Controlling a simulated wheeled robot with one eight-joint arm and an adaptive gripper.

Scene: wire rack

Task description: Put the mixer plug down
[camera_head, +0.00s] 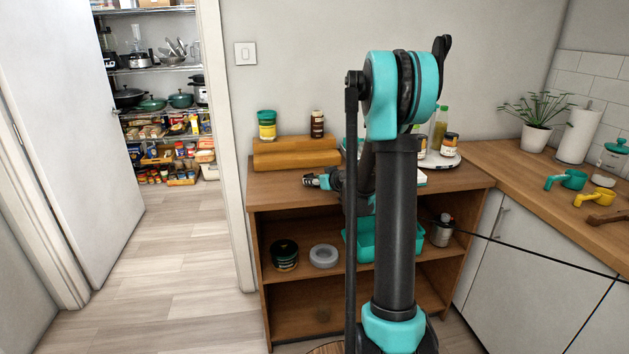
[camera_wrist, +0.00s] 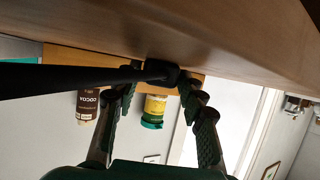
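The mixer plug (camera_wrist: 163,72) is a small black block with a thick black cord (camera_wrist: 60,78) running off to the left in the wrist view. It sits between the fingertips of my gripper (camera_wrist: 160,80), which look closed on its two sides. The wrist picture is upside down, and the brown wooden top (camera_wrist: 235,35) fills its upper part, close to the plug. I cannot tell whether the plug touches the wood. In the head view my gripper (camera_head: 311,181) reaches left, low over the wooden cabinet top (camera_head: 275,190). The plug is not clear there, and my arm hides much behind it.
Wooden boards (camera_head: 295,153) lie at the back of the top, with a green-lidded yellow jar (camera_head: 267,125) and a dark cocoa jar (camera_head: 317,124) on them. A round white tray (camera_head: 438,160) with bottles stands at right. The top's front left is clear.

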